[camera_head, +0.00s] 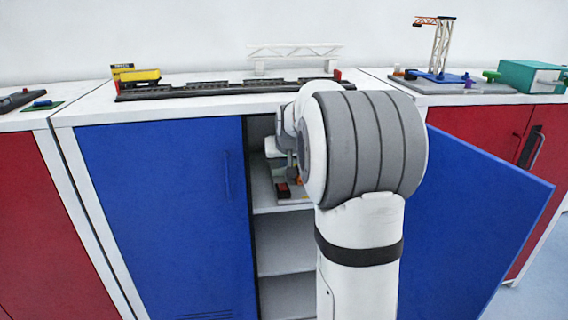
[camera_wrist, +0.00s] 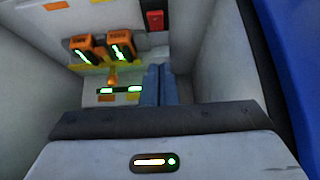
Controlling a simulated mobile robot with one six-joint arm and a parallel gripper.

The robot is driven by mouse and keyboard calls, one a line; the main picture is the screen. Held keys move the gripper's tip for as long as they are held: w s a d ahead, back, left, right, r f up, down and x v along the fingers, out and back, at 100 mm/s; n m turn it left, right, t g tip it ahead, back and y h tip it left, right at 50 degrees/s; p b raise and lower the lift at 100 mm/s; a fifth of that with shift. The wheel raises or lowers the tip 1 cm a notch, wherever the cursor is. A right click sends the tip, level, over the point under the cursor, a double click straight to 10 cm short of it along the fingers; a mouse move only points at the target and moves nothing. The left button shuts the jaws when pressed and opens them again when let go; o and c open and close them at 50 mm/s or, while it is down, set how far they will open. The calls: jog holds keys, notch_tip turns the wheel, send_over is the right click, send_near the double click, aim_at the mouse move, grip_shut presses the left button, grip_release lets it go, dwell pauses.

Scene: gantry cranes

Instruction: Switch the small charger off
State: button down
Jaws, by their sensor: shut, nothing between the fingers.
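In the wrist view, a white charger (camera_wrist: 135,48) inside the cabinet holds two orange blocks (camera_wrist: 103,49) with lit green bars. A red switch (camera_wrist: 155,19) sits on it, right of the blocks. More green lights (camera_wrist: 120,90) glow on a strip nearer to me. I cannot tell whether this is the small charger. My gripper (camera_wrist: 161,70) is shut and empty. Its fingertips appear below the red switch in the picture; I cannot tell the gap between them. In the head view, a red and black part (camera_head: 284,189) shows on the cabinet's shelf, and my arm hides much of the opening.
The blue cabinet's right door (camera_head: 480,200) stands open and its left door (camera_head: 160,200) is closed. Cabinet walls (camera_wrist: 210,60) enclose my gripper on both sides. A lower shelf (camera_head: 284,259) looks empty. Model cranes (camera_head: 440,48) and a track (camera_head: 230,88) stand on the tops.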

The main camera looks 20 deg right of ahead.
jog(key=b, duration=0.1)
send_over(282, 185)
jog(key=s, duration=0.2)
jog(key=f, duration=0.5)
jog(key=shift+a, duration=0.4)
jog(key=shift+s+f+b, duration=0.25)
jog(key=shift+f+b, duration=0.2)
jog(key=shift+f, duration=0.75)
jog(key=shift+s+f, duration=0.1)
jog(key=shift+f, duration=0.55)
